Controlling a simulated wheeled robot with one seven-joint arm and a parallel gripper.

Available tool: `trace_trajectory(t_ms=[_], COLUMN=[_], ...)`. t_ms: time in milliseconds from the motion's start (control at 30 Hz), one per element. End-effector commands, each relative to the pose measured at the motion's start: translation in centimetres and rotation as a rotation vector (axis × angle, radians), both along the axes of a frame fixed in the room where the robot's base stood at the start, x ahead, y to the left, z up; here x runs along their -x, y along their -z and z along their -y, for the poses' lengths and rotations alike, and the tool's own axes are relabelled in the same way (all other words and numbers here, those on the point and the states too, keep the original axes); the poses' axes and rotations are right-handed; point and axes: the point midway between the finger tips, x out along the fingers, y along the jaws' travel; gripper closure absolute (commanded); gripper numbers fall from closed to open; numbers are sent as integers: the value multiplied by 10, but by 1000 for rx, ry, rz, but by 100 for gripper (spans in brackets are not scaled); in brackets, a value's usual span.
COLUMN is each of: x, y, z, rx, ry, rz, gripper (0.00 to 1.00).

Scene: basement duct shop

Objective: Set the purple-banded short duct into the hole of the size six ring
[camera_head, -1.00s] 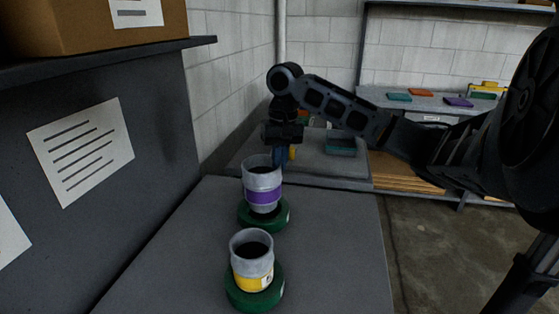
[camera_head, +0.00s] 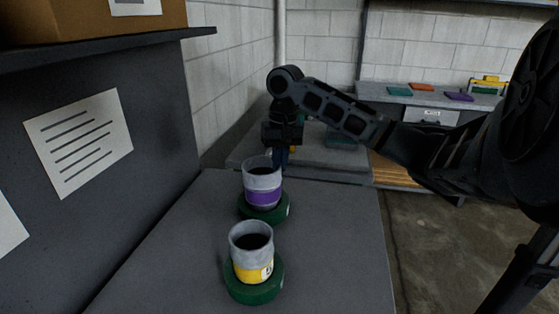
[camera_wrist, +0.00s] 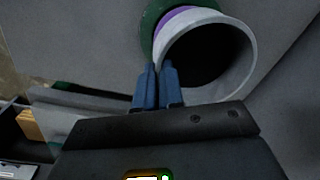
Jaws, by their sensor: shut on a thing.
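The purple-banded short duct (camera_head: 262,184) is a grey open-topped tube with a purple band low on its side. It stands upright at a green ring (camera_head: 283,213), its lower end hidden by the ring's near rim. I cannot tell whether it rests fully down, and I cannot read the ring's size mark. My gripper (camera_head: 281,158) is shut on the duct's far wall. In the wrist view, the two blue fingers (camera_wrist: 158,88) pinch the rim of the duct (camera_wrist: 236,38), with the purple band and the green ring (camera_wrist: 150,22) beyond.
A yellow-banded duct (camera_head: 252,245) sits in a second green ring (camera_head: 253,292) nearer on the grey table (camera_head: 335,240). A wall panel with papers (camera_head: 78,142) and a shelf with a cardboard box (camera_head: 90,18) stand at left. The table's right side is clear.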

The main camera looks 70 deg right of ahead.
Motion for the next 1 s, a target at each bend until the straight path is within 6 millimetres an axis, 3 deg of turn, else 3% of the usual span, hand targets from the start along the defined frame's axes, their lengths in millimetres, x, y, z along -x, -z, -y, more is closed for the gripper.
trace_trajectory(t_ms=[767,800,1000], x=[0,0,0], y=[14,14,14], z=[0,0,0], rx=[1,1,1], ry=[0,0,0], rz=[1,1,1], gripper=[100,91,72])
